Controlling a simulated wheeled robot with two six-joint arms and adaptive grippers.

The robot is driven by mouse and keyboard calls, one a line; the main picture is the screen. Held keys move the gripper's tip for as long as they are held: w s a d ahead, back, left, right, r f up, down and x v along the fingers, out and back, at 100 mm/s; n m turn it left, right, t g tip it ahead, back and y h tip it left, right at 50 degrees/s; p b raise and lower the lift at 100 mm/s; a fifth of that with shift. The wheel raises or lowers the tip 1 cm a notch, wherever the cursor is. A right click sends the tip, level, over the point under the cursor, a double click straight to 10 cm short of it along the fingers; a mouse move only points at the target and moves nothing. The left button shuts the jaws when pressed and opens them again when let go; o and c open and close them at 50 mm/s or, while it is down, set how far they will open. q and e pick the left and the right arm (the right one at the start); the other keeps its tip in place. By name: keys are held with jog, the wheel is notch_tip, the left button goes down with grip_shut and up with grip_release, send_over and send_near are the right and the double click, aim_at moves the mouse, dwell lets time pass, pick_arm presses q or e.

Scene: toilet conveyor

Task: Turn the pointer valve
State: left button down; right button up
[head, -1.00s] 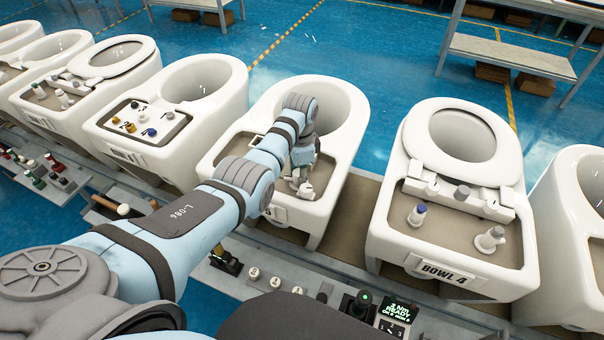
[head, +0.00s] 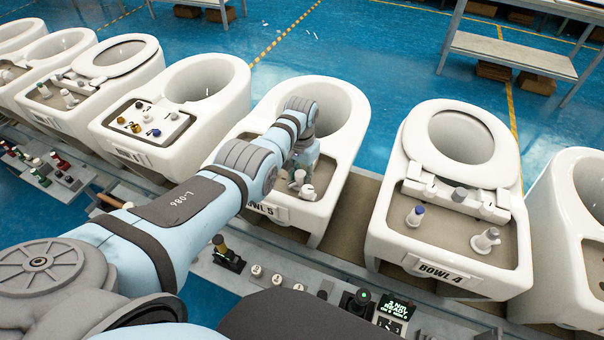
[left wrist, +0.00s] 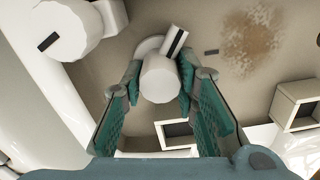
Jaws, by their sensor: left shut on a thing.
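The pointer valve (left wrist: 160,80) is a white round knob with a bar pointer that carries a black stripe. In the left wrist view the pointer aims up and slightly right. My left gripper (left wrist: 158,88) has its two teal fingers on either side of the knob, shut on it. In the head view my left gripper (head: 303,168) reaches down onto the deck of Bowl 5 (head: 345,150), and the arm hides much of that deck. My right gripper is not in view.
A second white knob with a black mark (left wrist: 66,34) sits close by at upper left in the wrist view. A short dark mark (left wrist: 212,52) lies on the deck. Bowl 4 (head: 462,250) stands to the right. A control strip (head: 275,283) with a lit display runs in front.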

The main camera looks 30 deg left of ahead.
aim_at(300, 173)
pick_arm(q)
jog(key=shift+w+a+r+n, duration=0.1)
jog(key=shift+r+n, duration=0.05)
jog(key=shift+n, duration=0.25)
jog(key=c, duration=1.4)
grip_release()
jog(key=shift+c, duration=0.2)
jog(key=shift+o, duration=0.8)
jog(key=shift+s, duration=0.2)
notch_tip(300, 173, up, 12)
